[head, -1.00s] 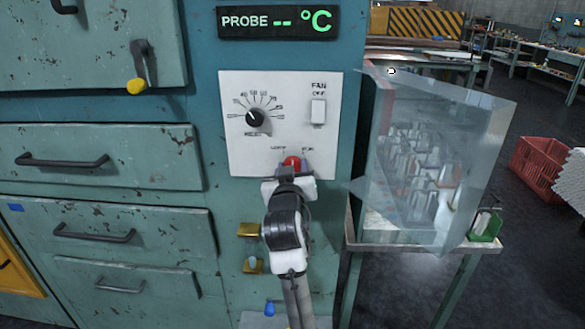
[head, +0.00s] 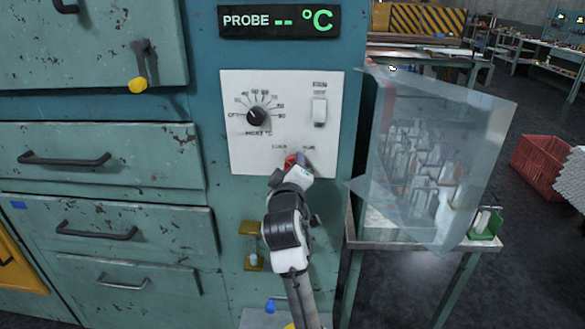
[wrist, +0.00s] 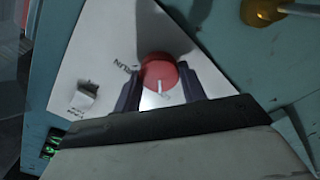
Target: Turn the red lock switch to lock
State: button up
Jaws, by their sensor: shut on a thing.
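The red lock switch (head: 289,161) is a round red knob low on the white control panel (head: 240,150). Two small labels, blurred in the head view, sit above it, one to each side. In the wrist view the red knob (wrist: 160,70) sits between my gripper's two dark fingers (wrist: 160,84), which are shut on its sides. A white mark on the knob points toward a small label, partly hidden, that seems to be the lock one. The RUN label is off to the side. In the head view my gripper (head: 292,168) covers most of the knob.
The panel also carries a black dial (head: 256,117) and a white fan switch (head: 319,112). Brass fittings (head: 251,228) are below, beside my arm. A clear shield (head: 475,140) stands close on the right. Drawers with black handles (head: 64,160) are on the left.

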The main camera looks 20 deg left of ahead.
dwell(0.4)
jog(key=o, duration=1)
jog(key=b+v, duration=1)
jog(key=v, duration=0.3)
jog(key=shift+s+d, duration=0.1)
jog(key=shift+s, duration=0.25)
